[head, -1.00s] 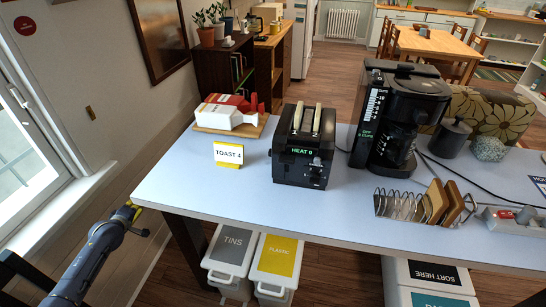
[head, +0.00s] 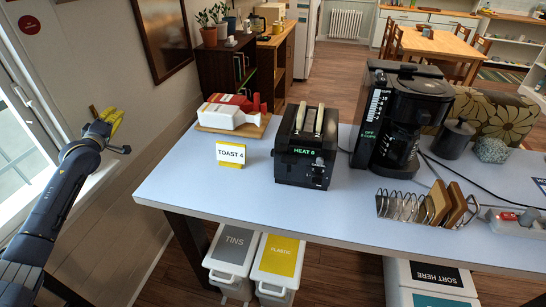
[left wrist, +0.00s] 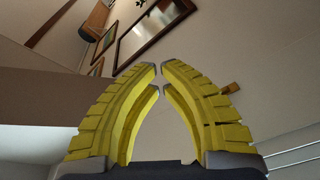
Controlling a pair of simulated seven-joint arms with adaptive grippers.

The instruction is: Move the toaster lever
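The black toaster (head: 306,150) stands on the pale table, with two slices of bread in its top slots. A green display on it reads HEAT and a digit too small to be sure of. Small dark controls show on its front; I cannot clearly tell which is the lever. My left gripper (head: 106,118) is at the far left by the window, clear of the table and well apart from the toaster. In the left wrist view its yellow fingers (left wrist: 160,68) lean together, tips almost meeting, with nothing between them. My right gripper is not in view.
A TOAST 4 card (head: 230,154) stands left of the toaster, with a board (head: 233,128) of bottles behind it. A coffee maker (head: 403,120) and a toast rack (head: 401,207) stand to the right. The table's front left is clear.

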